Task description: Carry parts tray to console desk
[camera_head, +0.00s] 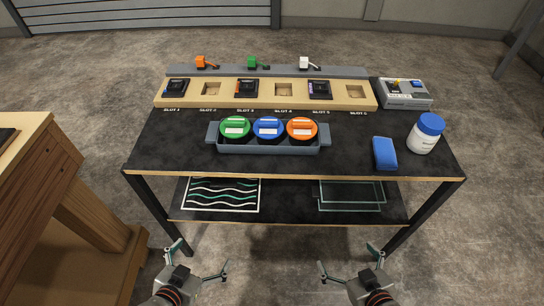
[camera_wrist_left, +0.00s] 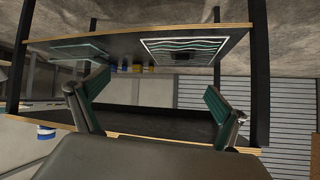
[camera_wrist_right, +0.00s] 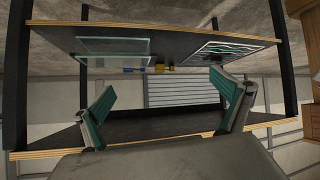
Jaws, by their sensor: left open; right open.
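The parts tray (camera_head: 268,149) is grey-blue with a handle at each end and sits on the dark console desk (camera_head: 180,145). It holds three round canisters with green (camera_head: 235,128), blue (camera_head: 268,128) and orange (camera_head: 301,129) lids. My left gripper (camera_head: 198,262) is open and empty in front of the desk, below its top edge. My right gripper (camera_head: 347,262) is open and empty in front of the desk, also low. Both wrist views face the desk front upside down, with the open fingers of the left (camera_wrist_left: 155,105) and right (camera_wrist_right: 162,105) grippers; the tray is not visible there.
A beige slot panel (camera_head: 265,94) with dark modules stands at the desk's back. A grey switch box (camera_head: 404,94), a blue block (camera_head: 384,153) and a white bottle (camera_head: 425,136) are at right. Flat panels lie on the lower shelf (camera_head: 290,207). A wooden bench (camera_head: 40,190) stands left.

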